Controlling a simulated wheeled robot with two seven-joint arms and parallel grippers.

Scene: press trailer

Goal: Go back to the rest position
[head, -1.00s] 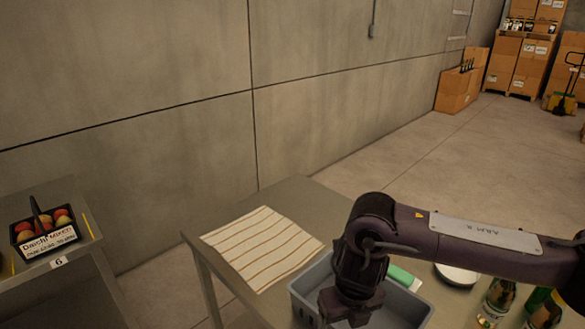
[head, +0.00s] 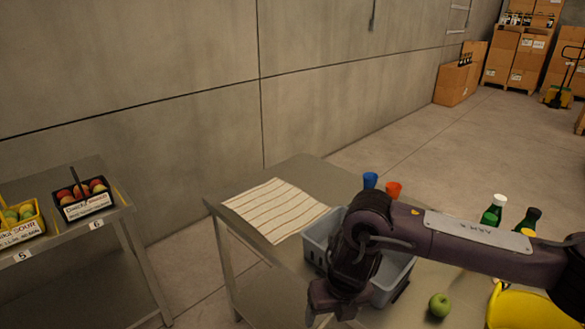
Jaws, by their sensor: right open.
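My right arm comes in from the right, and its purple gripper (head: 332,303) hangs at the front left of a grey bin (head: 396,281). The jaws are open, and I see nothing held in them. The arm covers much of the bin, so most of its inside is hidden. The bin stands on a metal table (head: 242,244). My left gripper is not in the picture.
A striped cloth (head: 275,209) lies on the table's left part. Blue (head: 370,180) and orange (head: 393,190) cups stand behind the bin. A green apple (head: 439,305), bottles (head: 493,212) and a yellow container (head: 530,309) are to the right. Fruit baskets (head: 84,199) sit on a side table.

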